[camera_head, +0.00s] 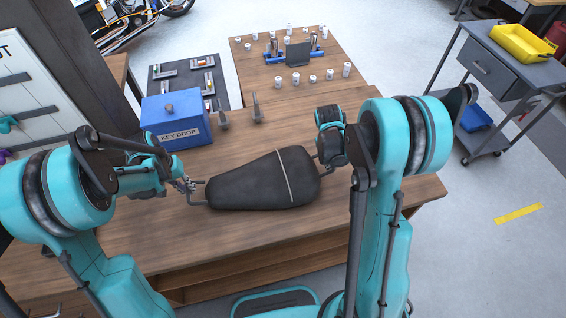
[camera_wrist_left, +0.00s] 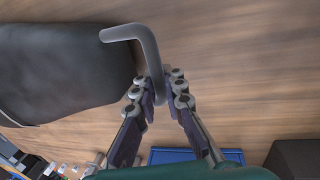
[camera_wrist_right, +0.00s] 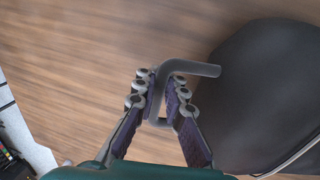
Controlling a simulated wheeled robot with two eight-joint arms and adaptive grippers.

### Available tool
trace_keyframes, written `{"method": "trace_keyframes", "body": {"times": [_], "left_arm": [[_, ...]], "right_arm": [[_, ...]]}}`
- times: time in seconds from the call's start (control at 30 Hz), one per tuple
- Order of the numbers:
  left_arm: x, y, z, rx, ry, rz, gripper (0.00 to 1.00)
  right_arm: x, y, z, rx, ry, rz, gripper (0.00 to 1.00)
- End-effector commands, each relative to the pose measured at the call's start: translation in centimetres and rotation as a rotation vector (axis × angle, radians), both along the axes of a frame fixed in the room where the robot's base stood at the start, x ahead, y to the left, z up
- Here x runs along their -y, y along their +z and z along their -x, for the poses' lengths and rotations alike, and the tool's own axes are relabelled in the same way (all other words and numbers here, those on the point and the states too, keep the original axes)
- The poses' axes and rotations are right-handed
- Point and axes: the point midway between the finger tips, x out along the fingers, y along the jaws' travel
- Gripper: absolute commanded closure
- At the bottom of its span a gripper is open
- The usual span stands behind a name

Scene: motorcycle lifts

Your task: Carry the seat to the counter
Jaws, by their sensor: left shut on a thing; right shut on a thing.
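The black seat (camera_head: 262,182) with a light strap across it lies over the wooden counter (camera_head: 130,235) in the head view. A bent grey handle sticks out at each end. My left gripper (camera_head: 188,185) is shut on the handle at the seat's narrow left end; the left wrist view shows the fingers on this handle (camera_wrist_left: 145,45). My right gripper (camera_head: 318,158) is at the wide right end, mostly behind its own arm; the right wrist view shows its fingers around the other handle (camera_wrist_right: 195,68). I cannot tell whether the seat touches the counter.
A blue KEY DROP box (camera_head: 176,120) stands behind the seat, with two grey pointed pieces (camera_head: 257,107) beside it. Further back are white cylinders and a blue stand (camera_head: 275,56). A grey cart (camera_head: 490,75) with a yellow tray stands at right. The counter's front is clear.

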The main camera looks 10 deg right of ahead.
Motion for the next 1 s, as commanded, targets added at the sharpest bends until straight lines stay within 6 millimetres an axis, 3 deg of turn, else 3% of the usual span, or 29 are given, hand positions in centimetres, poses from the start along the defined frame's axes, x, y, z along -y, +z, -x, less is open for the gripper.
{"method": "trace_keyframes", "body": {"times": [0.17, 0.2, 0.27, 0.6, 0.77, 1.0], "left_arm": [[0.0, -1.3, 0.0, 0.0, 0.0, 0.0, 1.0], [0.0, -1.1, 0.0, 0.0, 0.0, 0.0, 0.8], [0.0, -1.0, 0.0, 0.0, 0.0, 0.0, 0.69], [-0.1, -0.6, 0.0, 0.0, 0.0, 0.0, 0.69], [-0.5, 1.5, 0.0, 0.0, 0.001, 0.0, 0.69], [-1.5, 6.7, 0.1, 0.0, 0.001, 0.0, 0.69]], "right_arm": [[0.0, -1.3, 0.0, 0.0, 0.0, 0.001, 1.0], [0.0, -1.0, 0.0, 0.0, 0.0, 0.0, 0.81], [0.0, -1.0, 0.0, 0.0, 0.0, 0.0, 0.69], [0.0, -0.9, 0.0, 0.0, 0.0, 0.0, 0.69], [0.0, -0.9, 0.0, 0.0, 0.0, 0.0, 0.69], [0.0, -0.9, 0.0, 0.0, 0.0, 0.0, 0.69]]}}
